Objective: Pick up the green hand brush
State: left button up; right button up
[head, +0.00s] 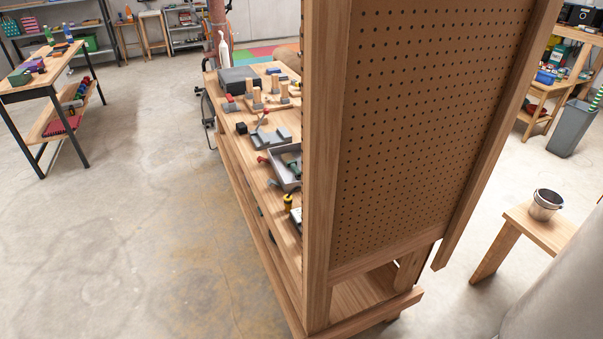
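I cannot make out a green hand brush for certain. A small dark green item (294,168) lies in a grey tray (276,169) on the long wooden workbench (235,133), too small to identify and partly cut off by the pegboard frame. Another green item (20,78) lies on the table at the left, also too small to name. Neither of my grippers is in view.
A tall pegboard panel (420,110) in a wooden frame stands close in front and hides part of the bench. A wooden stool (530,228) with a metal pot (545,204) stands at the right. The concrete floor (130,200) left of the bench is clear.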

aim_at(289, 161)
jog(key=i+j+z, duration=0.15)
jog(key=j, duration=0.25)
jog(key=j+z, duration=0.15)
jog(key=j, duration=0.2)
jog(key=z, duration=0.7)
jog(key=i+j+z, duration=0.35)
jog(key=j, duration=0.25)
jog(key=i+j+z, duration=0.15)
jog(key=j, duration=0.15)
jog(key=i+j+z, duration=0.15)
jog(key=j, duration=0.15)
